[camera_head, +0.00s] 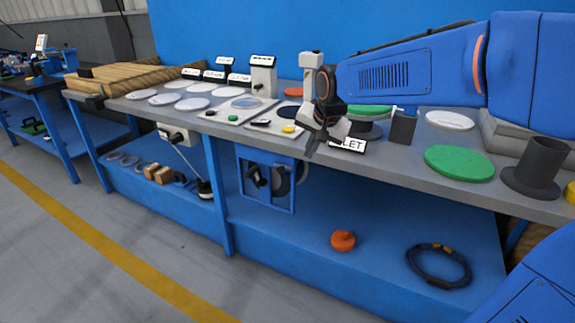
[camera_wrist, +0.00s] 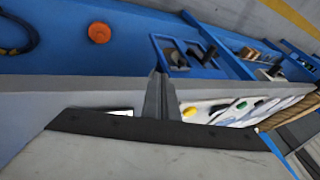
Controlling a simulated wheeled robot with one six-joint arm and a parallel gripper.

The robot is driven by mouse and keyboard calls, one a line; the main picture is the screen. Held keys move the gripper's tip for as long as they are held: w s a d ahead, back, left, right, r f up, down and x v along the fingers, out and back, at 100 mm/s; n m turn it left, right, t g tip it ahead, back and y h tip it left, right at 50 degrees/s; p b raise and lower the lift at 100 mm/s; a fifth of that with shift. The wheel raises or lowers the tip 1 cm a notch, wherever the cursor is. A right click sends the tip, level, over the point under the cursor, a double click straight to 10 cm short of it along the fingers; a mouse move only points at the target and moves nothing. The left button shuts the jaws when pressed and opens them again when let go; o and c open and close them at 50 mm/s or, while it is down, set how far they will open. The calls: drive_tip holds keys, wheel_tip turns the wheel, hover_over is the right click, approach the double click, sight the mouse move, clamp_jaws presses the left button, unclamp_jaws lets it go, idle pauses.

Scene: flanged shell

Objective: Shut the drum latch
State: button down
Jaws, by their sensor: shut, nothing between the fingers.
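A blue square frame (camera_head: 266,208) hangs under the front edge of the workbench, just right of a bench leg. Inside it are a black handle-like part (camera_head: 254,177) and a dark round part (camera_head: 281,180); this looks like the drum latch, but I cannot tell its position. The frame also shows in the wrist view (camera_wrist: 154,50), beyond my fingertips, with dark parts inside. My gripper (camera_head: 311,150) is shut and empty near the bench's front edge, above and right of the frame, apart from it. Its closed fingers show in the wrist view (camera_wrist: 158,85).
The workbench top (camera_head: 405,158) holds white discs, a green disc (camera_head: 459,163), a black flanged cylinder (camera_head: 541,165) and a white label (camera_head: 347,145) close to my gripper. An orange knob (camera_head: 343,240) and a dark ring (camera_head: 438,266) lie on the lower shelf. The floor in front is clear.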

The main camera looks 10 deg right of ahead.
drive_tip(key=shift+w+a, duration=0.25)
drive_tip(key=shift+w, duration=0.35)
drive_tip(key=shift+w+a, duration=0.25)
drive_tip(key=shift+w, duration=0.35)
drive_tip(key=shift+f, duration=0.15)
approach(281, 168)
drive_tip(key=d+f, duration=0.4)
drive_tip(key=f, duration=0.1)
drive_tip(key=w+a, duration=0.2)
drive_tip(key=a, duration=0.1)
drive_tip(key=shift+w+f, duration=0.3)
drive_tip(key=shift+f, duration=0.1)
